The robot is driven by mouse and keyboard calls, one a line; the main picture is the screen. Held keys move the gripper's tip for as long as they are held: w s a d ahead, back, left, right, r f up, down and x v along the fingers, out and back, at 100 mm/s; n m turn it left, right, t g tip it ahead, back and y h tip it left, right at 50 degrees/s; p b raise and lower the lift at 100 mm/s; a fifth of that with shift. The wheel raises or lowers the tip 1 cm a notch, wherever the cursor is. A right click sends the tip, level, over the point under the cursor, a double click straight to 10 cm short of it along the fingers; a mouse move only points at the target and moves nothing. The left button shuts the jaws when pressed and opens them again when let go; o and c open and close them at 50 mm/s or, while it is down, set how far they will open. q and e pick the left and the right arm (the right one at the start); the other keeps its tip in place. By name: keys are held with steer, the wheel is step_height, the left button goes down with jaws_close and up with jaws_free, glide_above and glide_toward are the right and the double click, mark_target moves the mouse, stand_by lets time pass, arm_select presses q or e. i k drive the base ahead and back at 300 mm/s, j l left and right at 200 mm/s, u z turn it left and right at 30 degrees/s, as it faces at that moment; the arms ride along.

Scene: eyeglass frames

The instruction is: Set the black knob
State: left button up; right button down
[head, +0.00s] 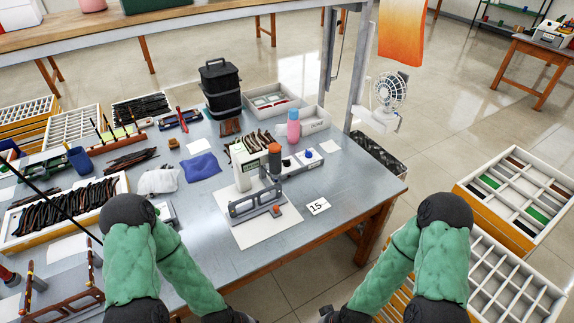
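A white control box (299,162) stands on the grey workbench beside an upright white press-like device (243,168). A small dark knob (287,163) shows on the left part of its top, and a blue knob (308,153) on the right part. The dark knob is too small for me to read its setting. The device carries an orange-brown cylinder (274,150) and has a grey frame in front on a white sheet.
A pink and blue bottle (293,125) and white bin (314,121) stand behind the box. Trays of dark frames (68,206) fill the left. The bench's front right is clear.

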mark_target(286, 163)
steer(key=i+l, duration=0.3)
steer(key=i+l+u, duration=0.3)
steer(key=l+u, duration=0.3)
steer(key=i+l+u, duration=0.15)
steer(key=u, duration=0.15)
steer(key=l, duration=0.1)
